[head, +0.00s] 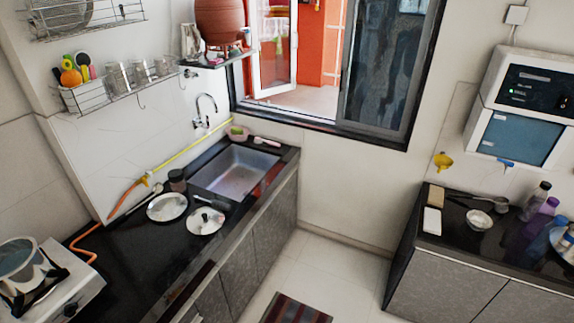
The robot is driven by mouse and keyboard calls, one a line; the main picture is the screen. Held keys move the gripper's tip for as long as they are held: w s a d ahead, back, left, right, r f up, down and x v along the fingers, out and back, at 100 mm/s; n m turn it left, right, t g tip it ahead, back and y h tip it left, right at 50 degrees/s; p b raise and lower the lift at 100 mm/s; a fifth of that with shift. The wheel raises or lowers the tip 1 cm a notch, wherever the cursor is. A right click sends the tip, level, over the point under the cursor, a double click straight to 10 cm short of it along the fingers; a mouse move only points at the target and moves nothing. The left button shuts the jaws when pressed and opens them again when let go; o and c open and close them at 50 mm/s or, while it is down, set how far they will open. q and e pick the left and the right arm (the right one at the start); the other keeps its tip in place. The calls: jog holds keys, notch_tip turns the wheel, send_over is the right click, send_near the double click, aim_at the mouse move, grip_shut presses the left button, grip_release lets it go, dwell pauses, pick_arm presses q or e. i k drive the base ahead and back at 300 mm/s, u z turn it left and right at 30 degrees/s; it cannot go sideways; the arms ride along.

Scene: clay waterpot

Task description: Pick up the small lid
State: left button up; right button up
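Two round, pale metal discs that look like lids lie on the black counter left of the sink in the head view. The nearer lid (205,222) has a dark knob or handle on top. The other lid (167,207) lies just behind it to the left, with a small pale spot at its middle. They look close in size, so I cannot tell which is the small lid. Neither of my grippers is in view.
A sink (236,170) lies right of the lids, with a dark jar (177,180) behind them. A stove (45,280) stands at the left. A clay pot (222,22) sits on a wall shelf. A second counter (490,235) holds bottles. The floor (325,262) between is mostly clear.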

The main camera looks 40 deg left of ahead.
aim_at(206, 220)
jog(key=u, duration=0.25)
jog(key=i, duration=1.6)
jog(key=u, duration=1.7)
jog(key=i, duration=1.15)
jog(key=u, duration=1)
